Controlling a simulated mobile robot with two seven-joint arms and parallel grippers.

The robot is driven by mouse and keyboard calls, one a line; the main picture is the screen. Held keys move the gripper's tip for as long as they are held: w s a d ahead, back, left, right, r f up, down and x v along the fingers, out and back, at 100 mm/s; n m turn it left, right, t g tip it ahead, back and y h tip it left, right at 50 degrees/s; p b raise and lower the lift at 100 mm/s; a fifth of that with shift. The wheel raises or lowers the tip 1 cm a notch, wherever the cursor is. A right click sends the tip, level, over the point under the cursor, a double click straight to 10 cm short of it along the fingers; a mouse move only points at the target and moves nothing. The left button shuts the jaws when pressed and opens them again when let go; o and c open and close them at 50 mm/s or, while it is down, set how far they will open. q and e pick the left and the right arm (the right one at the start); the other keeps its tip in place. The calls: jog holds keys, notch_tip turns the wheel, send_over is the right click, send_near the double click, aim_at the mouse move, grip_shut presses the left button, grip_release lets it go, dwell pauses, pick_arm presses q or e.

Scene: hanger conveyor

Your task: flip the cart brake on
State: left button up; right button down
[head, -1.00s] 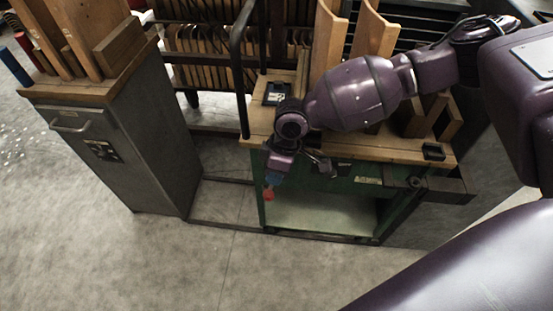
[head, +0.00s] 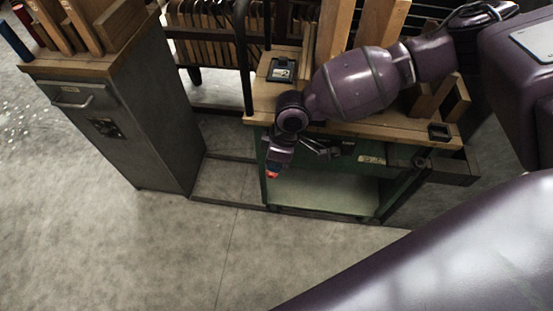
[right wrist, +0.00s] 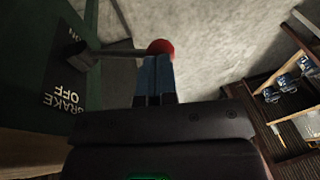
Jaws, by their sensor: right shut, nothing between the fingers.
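The brake lever (right wrist: 112,49) is a short grey bar with a red ball knob (right wrist: 160,47), standing out from the green cart (right wrist: 30,60) in the right wrist view. A dark label (right wrist: 65,85) beside its base reads BRAKE, ON and OFF. My right gripper (right wrist: 155,62) is shut and empty, its blue fingertips right at the knob; whether they touch it I cannot tell. In the head view my right gripper (head: 275,167) is low at the cart's front left, covering the lever; only a bit of red knob (head: 273,175) shows. My left gripper is not in view.
The cart's wooden top (head: 350,126) carries a black device (head: 282,70) and upright boards. A grey cabinet (head: 125,130) stands to the left across a narrow floor gap. A rack of hangers (head: 205,35) is behind. The floor in front is clear.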

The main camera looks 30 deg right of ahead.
aim_at(273, 178)
jog(key=shift+s+a+t+h+p, duration=0.3)
jog(key=shift+t+h+p, duration=0.3)
jog(key=shift+p, duration=0.65)
jog(key=shift+s+a+f+t+p, duration=0.1)
jog(key=shift+s+f+t+p, duration=0.15)
jog(key=shift+p, duration=0.2)
jog(key=shift+s+a+f+t+h+p, duration=0.2)
jog(key=shift+f+t+h+p, duration=0.3)
jog(key=shift+p, duration=0.4)
jog(key=shift+s+a+f+t+h+p, duration=0.1)
jog(key=shift+s+f+t+h+p, duration=0.15)
jog(key=shift+f+t+p, duration=0.5)
pick_arm(q)
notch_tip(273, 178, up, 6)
jog(key=p, duration=0.1)
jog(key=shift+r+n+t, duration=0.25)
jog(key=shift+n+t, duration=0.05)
pick_arm(e)
notch_tip(273, 178, down, 7)
jog(key=t+h, duration=0.2)
jog(key=shift+s+n+t, duration=0.15)
jog(key=shift+n+t, duration=0.15)
jog(key=shift+n, duration=0.1)
